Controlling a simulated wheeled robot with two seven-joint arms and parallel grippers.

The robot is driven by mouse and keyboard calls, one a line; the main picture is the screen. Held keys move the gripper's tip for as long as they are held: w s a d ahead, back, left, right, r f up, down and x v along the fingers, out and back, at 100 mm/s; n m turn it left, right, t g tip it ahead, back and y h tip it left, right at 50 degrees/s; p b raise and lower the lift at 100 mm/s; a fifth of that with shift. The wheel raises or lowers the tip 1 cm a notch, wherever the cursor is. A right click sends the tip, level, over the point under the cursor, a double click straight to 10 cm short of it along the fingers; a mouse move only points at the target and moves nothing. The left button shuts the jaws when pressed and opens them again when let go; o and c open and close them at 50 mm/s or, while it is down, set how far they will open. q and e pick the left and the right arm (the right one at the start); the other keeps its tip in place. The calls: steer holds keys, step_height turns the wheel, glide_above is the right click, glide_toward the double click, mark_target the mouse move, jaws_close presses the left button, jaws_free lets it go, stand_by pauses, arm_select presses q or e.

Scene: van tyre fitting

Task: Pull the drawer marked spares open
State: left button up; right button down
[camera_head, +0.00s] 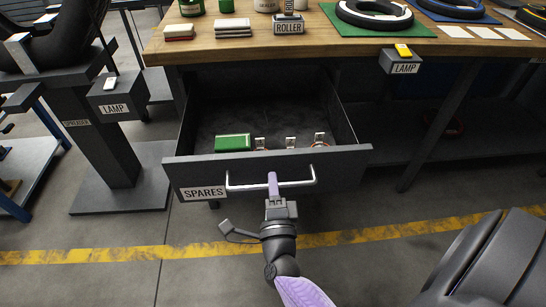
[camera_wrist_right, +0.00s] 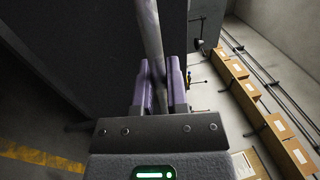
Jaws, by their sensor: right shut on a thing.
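The drawer (camera_head: 340,171) marked SPARES stands pulled out from under the wooden workbench, and its inside shows. Its label (camera_head: 204,192) is at the left of the front panel, and a silver bar handle (camera_head: 240,185) runs across the front. My right gripper (camera_head: 272,184) is shut on the handle near its middle. In the right wrist view the handle bar (camera_wrist_right: 151,35) passes between the purple fingers (camera_wrist_right: 161,88). Inside the drawer lie a green box (camera_head: 233,142) and several small metal-topped items (camera_head: 291,143). My left gripper is not in view.
On the workbench (camera_head: 320,45) are a ROLLER block (camera_head: 289,25), a tyre on a green mat (camera_head: 412,28) and stacked pads. LAMP switch boxes hang at the bench edge (camera_head: 402,63) and on the spreader stand (camera_head: 115,106). A yellow line (camera_head: 130,256) crosses the clear floor before the drawer.

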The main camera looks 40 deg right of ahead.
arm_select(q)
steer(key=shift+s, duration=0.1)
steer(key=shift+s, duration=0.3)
arm_select(e)
steer(key=c, duration=0.7)
jaws_free()
arm_select(q)
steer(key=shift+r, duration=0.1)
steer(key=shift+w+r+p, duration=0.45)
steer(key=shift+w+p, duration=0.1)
steer(key=shift+p, duration=0.05)
arm_select(e)
steer(key=v, duration=1)
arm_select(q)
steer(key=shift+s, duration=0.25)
